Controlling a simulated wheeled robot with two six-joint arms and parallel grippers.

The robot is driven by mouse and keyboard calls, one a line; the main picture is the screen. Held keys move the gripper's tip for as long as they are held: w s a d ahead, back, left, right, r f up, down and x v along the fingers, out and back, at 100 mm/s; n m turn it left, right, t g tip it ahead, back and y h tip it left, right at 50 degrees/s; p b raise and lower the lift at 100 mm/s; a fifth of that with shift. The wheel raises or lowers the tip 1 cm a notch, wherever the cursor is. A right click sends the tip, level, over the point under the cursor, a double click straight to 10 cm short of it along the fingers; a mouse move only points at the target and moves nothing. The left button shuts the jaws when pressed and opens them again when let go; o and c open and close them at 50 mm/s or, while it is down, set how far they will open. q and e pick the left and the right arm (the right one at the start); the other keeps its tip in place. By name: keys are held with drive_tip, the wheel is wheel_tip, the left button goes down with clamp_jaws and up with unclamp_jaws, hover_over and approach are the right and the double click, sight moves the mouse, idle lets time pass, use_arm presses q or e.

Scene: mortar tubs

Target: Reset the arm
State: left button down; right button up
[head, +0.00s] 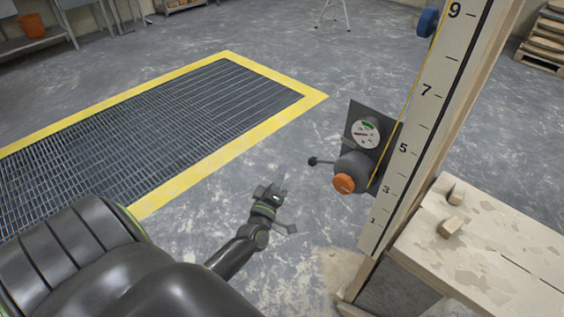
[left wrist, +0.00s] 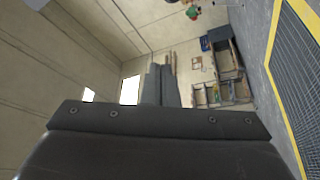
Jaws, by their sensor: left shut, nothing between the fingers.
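My left arm comes up from the bottom left of the head view. Its gripper (head: 279,184) is over the bare floor, between the yellow-edged grate and the post with the gauge. In the left wrist view the gripper's two fingers (left wrist: 160,85) are side by side, shut with nothing held. That view looks out across the room toward a wall and shelves. The gripper is apart from everything around it. My right gripper is not in view.
A numbered post (head: 420,120) carries a panel with a gauge (head: 366,134), an orange knob (head: 344,183) and a black-ended lever (head: 313,161), right of my gripper. A wooden bench (head: 490,245) with small blocks stands at right. A floor grate (head: 228,85) lies left. Floor between is clear.

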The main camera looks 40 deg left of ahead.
use_arm(q)
drive_tip(key=s+d+f+m+g+h+p, duration=0.15)
drive_tip(key=s+f+m+g, duration=0.5)
drive_tip(key=f, duration=0.75)
drive_tip(key=s+d+f+m+g+h+p, duration=0.1)
drive_tip(key=s+d+f+m+g+h, duration=0.15)
drive_tip(key=s+f, duration=0.9)
drive_tip(key=s+d+f+m+g, duration=0.1)
drive_tip(key=s+f+m+g, duration=0.1)
drive_tip(key=s, duration=0.6)
drive_tip(key=s+d+f+m+g+p, duration=0.1)
drive_tip(key=s+f+m+g, duration=0.1)
drive_tip(key=s+f+g, duration=0.2)
drive_tip(key=s+d+f+m+g+h+p, duration=0.1)
drive_tip(key=s+f+m+g, duration=0.1)
drive_tip(key=s+f, duration=0.6)
drive_tip(key=s+g, duration=0.1)
drive_tip(key=s, duration=0.4)
drive_tip(key=shift+s+d, duration=0.2)
drive_tip(key=shift+s, duration=0.05)
